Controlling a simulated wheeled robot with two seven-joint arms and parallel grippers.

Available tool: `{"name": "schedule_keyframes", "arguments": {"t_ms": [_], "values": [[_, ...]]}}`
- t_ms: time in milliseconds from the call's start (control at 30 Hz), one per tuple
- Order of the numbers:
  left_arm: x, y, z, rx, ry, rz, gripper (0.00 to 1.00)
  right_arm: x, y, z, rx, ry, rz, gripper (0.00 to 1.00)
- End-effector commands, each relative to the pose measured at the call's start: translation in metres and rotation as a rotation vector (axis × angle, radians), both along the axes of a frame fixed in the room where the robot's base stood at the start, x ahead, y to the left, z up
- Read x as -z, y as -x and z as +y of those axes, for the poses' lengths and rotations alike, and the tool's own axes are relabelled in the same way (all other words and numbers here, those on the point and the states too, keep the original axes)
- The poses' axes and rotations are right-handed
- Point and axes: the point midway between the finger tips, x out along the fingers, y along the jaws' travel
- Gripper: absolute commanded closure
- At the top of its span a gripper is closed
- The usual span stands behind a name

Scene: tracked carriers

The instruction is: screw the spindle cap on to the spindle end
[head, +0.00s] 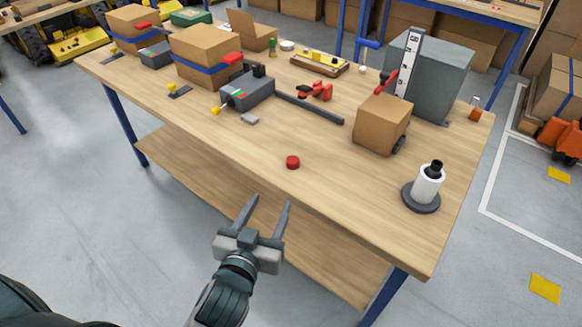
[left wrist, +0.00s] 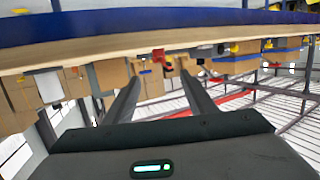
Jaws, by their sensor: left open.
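The spindle cap appears to be the small round red piece (head: 293,162) lying near the front edge of the workbench in the head view. The spindle (head: 429,185) is a white cylinder upright on a round dark base at the bench's right front corner. Its dark end (head: 436,167) points up. My left gripper (head: 270,200) is open and empty, apart from the cap and in front of the bench's front edge. Its spread fingers also show in the left wrist view (left wrist: 158,76), with a small red thing beyond them that I cannot identify surely. My right gripper is out of view.
A cardboard box (head: 382,124) stands behind the spindle. A grey device (head: 247,92) with a dark bar (head: 310,107) and red clamps (head: 316,91) lie behind the cap. The wooden bench top (head: 335,180) is bare between cap and spindle. A lower shelf (head: 215,180) is underneath.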

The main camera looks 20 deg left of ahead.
Motion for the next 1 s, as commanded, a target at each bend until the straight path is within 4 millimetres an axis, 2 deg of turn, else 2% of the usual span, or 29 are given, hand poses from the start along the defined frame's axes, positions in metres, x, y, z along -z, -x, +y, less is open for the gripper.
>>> {"name": "schedule_keyframes", "arguments": {"t_ms": [300,467,667,1000], "values": [[0.000,-0.001,0.000,0.001,-0.001,0.001,0.49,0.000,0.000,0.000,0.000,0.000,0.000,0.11],[0.002,-0.011,0.000,0.001,-0.002,0.000,0.49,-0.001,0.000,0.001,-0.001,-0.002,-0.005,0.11],[0.007,-0.039,0.001,0.002,-0.003,-0.001,0.49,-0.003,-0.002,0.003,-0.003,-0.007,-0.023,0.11],[0.018,-0.097,0.004,0.000,-0.002,-0.001,0.49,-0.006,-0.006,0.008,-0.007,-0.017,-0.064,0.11]]}}
